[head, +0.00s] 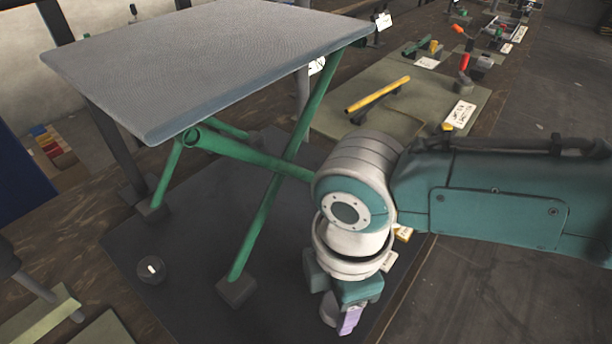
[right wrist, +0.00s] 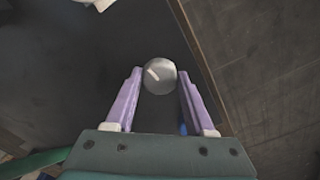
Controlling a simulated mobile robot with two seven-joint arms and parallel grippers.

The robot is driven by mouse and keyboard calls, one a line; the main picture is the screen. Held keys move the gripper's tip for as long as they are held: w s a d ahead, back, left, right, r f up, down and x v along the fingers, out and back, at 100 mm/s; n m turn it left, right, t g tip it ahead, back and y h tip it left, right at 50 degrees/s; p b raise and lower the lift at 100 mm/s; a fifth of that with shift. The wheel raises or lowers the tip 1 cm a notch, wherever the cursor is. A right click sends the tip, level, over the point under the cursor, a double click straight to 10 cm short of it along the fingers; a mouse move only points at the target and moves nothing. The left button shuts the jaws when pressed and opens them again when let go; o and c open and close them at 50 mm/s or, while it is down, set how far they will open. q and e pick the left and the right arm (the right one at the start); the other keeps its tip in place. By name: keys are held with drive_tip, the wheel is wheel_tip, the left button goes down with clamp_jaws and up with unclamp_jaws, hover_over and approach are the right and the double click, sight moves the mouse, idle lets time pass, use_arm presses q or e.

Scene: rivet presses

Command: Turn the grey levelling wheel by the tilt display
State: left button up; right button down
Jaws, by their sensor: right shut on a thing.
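My right gripper (head: 345,318) reaches down to the dark base at the front right of the lift table. Its purple fingers (right wrist: 154,88) are shut on a round grey wheel (right wrist: 160,76) with a white mark on top, one finger on each side. In the head view my arm and fingers mostly hide this wheel. A second round dark-grey knob (head: 150,269) with a white mark sits on the base at the left, apart from the gripper. I cannot make out the tilt display for certain; a white dial-like plate (head: 317,65) shows under the table top. My left gripper is not in view.
The grey table top (head: 210,58) stands tilted on green crossed legs (head: 268,215), close to the left of my right arm. A green mat (head: 330,118) with a yellow bar (head: 378,94) lies behind. Bare dark floor (head: 520,300) is at the right.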

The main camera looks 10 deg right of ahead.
idle(0.5)
drive_tip(key=shift+c, duration=1.3)
unclamp_jaws()
wheel_tip(320, 180, up, 10)
drive_tip(key=p, duration=0.2)
